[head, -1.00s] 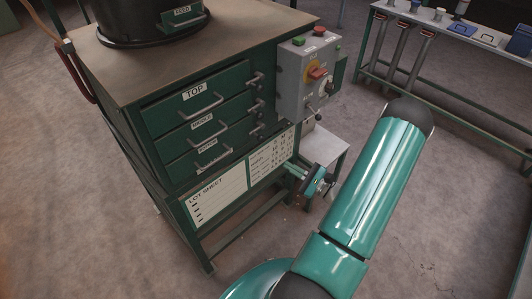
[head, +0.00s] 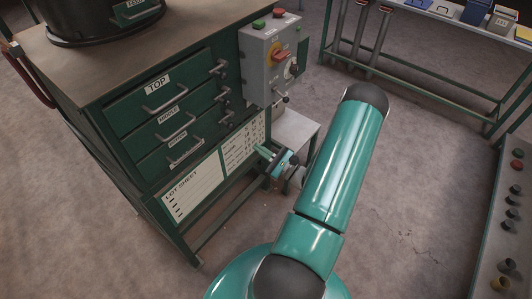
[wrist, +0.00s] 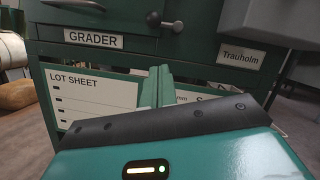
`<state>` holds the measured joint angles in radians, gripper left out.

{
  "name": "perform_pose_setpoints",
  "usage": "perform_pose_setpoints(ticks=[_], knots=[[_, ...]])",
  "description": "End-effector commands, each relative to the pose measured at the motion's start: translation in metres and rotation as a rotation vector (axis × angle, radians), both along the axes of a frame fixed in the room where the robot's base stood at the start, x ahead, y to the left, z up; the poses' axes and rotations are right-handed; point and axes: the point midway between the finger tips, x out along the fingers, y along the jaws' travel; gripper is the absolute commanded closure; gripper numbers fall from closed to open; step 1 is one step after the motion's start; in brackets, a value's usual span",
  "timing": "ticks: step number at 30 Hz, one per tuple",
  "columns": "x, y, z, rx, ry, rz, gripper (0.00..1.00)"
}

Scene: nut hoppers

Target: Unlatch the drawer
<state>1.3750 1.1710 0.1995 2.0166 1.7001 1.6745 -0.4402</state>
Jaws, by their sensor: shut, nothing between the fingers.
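A dark green cabinet holds three stacked drawers in the head view: the top drawer (head: 150,101), the middle drawer (head: 165,128) and the lowest drawer (head: 180,156). Each has a bar handle, with a small metal latch (head: 218,70) at the right side. The lowest label is hard to read. My gripper (head: 261,151) is shut and empty, in front of the lower right of the cabinet, below the latches. In the wrist view its closed green fingers (wrist: 160,86) point at the lot sheet (wrist: 95,92). A latch knob (wrist: 168,22) shows above them, apart from the fingers.
A grey control box (head: 268,62) with a red switch and a lever juts from the cabinet's right side. A small grey stand (head: 296,131) is below it. A black hopper (head: 95,18) stands on top. Benches (head: 430,50) are at the back and right. Floor at the front is clear.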

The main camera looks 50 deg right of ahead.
Motion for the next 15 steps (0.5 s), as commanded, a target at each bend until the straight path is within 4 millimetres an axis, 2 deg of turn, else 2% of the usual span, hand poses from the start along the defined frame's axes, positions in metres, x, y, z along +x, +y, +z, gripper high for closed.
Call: perform_pose_setpoints(ticks=[8, 12, 15], knots=[[0.053, 0.010, 0.016, -0.001, -0.001, 0.004, 1.00], [0.061, 0.017, 0.036, -0.002, 0.000, 0.003, 1.00], [0.065, 0.019, 0.043, -0.001, 0.001, 0.000, 1.00]])
